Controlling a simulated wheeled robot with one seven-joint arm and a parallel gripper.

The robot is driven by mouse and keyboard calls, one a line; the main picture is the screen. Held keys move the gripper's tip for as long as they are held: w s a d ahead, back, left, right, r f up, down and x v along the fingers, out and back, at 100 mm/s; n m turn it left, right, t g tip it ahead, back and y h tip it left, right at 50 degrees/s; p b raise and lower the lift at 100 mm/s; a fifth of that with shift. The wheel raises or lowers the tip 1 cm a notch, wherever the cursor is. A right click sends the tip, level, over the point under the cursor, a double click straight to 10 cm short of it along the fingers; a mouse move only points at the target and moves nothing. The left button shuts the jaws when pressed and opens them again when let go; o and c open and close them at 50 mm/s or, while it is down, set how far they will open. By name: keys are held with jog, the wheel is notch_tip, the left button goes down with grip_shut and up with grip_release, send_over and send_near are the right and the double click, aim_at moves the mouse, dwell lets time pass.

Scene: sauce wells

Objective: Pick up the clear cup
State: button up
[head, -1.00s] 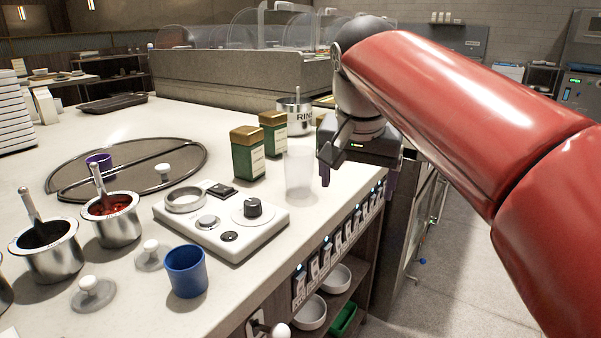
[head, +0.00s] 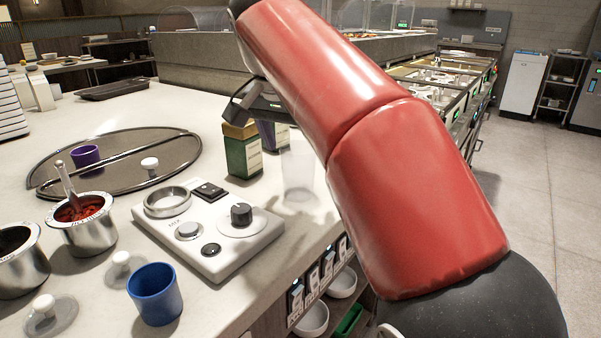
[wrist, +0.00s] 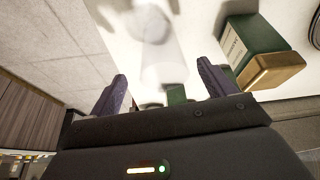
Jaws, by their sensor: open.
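My gripper (wrist: 165,88) is open and empty. In the head view it is mostly behind my arm, with one dark finger part above the green tins.
A green tin with a gold lid (head: 242,150) stands close to the cup and also shows in the wrist view (wrist: 255,48). The white control box (head: 208,228), blue cup (head: 155,293) and metal sauce pot (head: 86,228) are nearer. The counter edge lies just right of the cup.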

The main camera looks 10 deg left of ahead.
aim_at(300, 166)
jog(key=b+x, duration=0.1)
jog(key=x, duration=0.5)
jog(key=shift+w+a+f, duration=0.15)
jog(key=shift+w+f, duration=0.1)
jog(key=shift+f, duration=0.05)
jog(key=c, duration=1.1)
jog(key=shift+r, duration=0.15)
